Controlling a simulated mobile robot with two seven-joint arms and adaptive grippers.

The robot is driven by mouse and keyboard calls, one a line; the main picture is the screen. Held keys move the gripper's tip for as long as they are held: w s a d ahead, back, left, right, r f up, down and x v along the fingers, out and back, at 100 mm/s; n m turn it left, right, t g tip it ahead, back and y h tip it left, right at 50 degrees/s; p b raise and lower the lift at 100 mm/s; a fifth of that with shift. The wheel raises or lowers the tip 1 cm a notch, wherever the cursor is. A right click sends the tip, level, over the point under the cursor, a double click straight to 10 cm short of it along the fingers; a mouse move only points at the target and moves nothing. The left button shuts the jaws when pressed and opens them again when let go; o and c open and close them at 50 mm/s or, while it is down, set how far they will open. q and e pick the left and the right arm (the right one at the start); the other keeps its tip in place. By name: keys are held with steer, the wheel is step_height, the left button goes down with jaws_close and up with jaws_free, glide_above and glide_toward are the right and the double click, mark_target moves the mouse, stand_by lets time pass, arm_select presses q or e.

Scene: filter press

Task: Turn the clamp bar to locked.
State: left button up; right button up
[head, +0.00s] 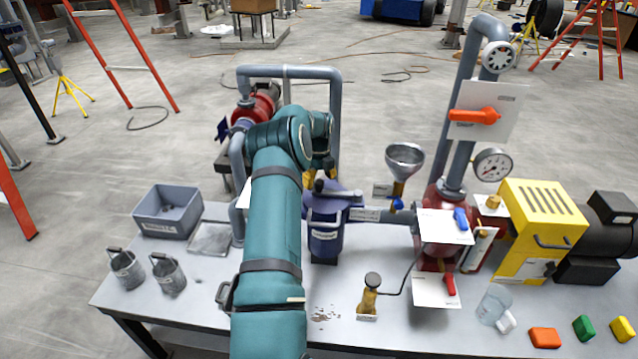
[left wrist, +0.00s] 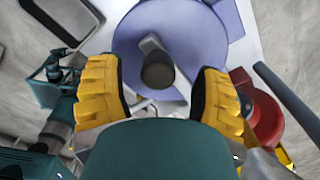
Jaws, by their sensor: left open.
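A blue filter vessel (head: 325,238) stands on the table, partly hidden behind my left arm. Its round lid (head: 345,195) carries a grey clamp bar (head: 335,190) with a dark knob at one end. In the left wrist view the lid (left wrist: 205,35) is a purple-blue disc, and the clamp bar (left wrist: 148,43) lies across it with its dark knob (left wrist: 158,71) toward the camera. My left gripper (head: 317,174) is just above the lid. Its yellow fingers (left wrist: 161,85) are open on either side of the knob, with gaps visible. My right gripper is not in view.
A funnel (head: 405,160) and red vessel (head: 437,205) with valves stand right of the blue vessel. A yellow machine (head: 540,215) is farther right. A grey bin (head: 167,212) and two small buckets (head: 126,268) sit left. Pipes (head: 290,72) rise behind.

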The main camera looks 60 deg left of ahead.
arm_select(q)
step_height(320, 180, up, 11)
steer(key=shift+f, duration=0.2)
stand_by(0.6)
steer(key=w+d+f+n+t+h+b, duration=0.1)
steer(key=w+d+f+n, duration=0.1)
steer(key=w+d+f, duration=0.5)
steer(key=w+d+f+n, duration=0.1)
steer(key=w+d+f, duration=0.1)
steer(key=d+f, duration=0.55)
steer(key=w+d+f+n+t+h+b, duration=0.1)
steer(key=d+f+n, duration=0.15)
steer(key=d, duration=0.65)
steer(key=d+f+n+h, duration=0.1)
steer(key=d+f+n, duration=0.15)
steer(key=d, duration=0.55)
steer(key=s+d+f+n+b, duration=0.1)
steer(key=s+d+f+n, duration=0.15)
steer(key=d, duration=0.55)
steer(key=s+d+f+n, duration=0.2)
steer(key=s+d+f, duration=0.15)
steer(key=d, duration=0.45)
steer(key=s+d+f+n+b, duration=0.1)
steer(key=s+d+n, duration=0.5)
steer(key=s+d, duration=0.5)
steer(key=s, duration=0.3)
steer(key=shift+d+f+h, duration=0.4)
